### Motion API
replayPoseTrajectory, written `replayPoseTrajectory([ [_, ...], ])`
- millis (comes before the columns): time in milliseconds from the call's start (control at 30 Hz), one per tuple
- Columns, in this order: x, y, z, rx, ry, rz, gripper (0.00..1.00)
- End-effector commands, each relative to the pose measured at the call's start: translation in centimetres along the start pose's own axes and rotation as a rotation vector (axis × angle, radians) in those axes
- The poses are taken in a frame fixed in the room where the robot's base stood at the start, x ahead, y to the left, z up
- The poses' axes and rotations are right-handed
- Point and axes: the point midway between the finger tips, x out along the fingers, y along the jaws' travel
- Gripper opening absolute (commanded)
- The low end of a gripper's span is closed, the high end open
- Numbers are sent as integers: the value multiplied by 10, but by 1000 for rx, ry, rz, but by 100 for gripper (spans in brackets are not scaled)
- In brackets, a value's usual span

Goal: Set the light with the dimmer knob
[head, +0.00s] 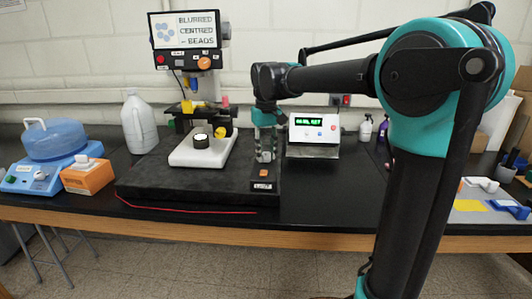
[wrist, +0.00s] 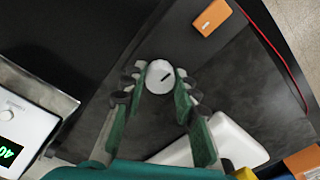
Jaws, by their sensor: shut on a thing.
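The dimmer knob (wrist: 160,76) is round and white with a short black pointer line, seen from above in the wrist view. My gripper (wrist: 158,88) has its green fingers shut on it, one finger on each side. In the head view my gripper (head: 266,156) points down at the right part of the dark slab (head: 150,178), and the knob is hidden there.
An orange button (head: 263,173) sits on the slab in front of my gripper. A white box with a green display (head: 313,134) stands to the right. A white jug (head: 138,122), a blue device (head: 50,170) and an orange box (head: 88,176) are at left. A red cord (head: 180,208) lies along the slab's front.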

Motion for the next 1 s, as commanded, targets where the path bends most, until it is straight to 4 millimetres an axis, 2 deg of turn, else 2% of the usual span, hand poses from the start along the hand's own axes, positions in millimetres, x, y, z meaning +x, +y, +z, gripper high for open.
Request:
replayPoseTrajectory([
  [300, 0, 0, 0, 109, 1, 0, 0],
  [800, 0, 0, 0, 127, 1, 0, 0],
  [833, 0, 0, 0, 127, 1, 0, 30],
  [1000, 0, 0, 0, 126, 1, 0, 50],
])
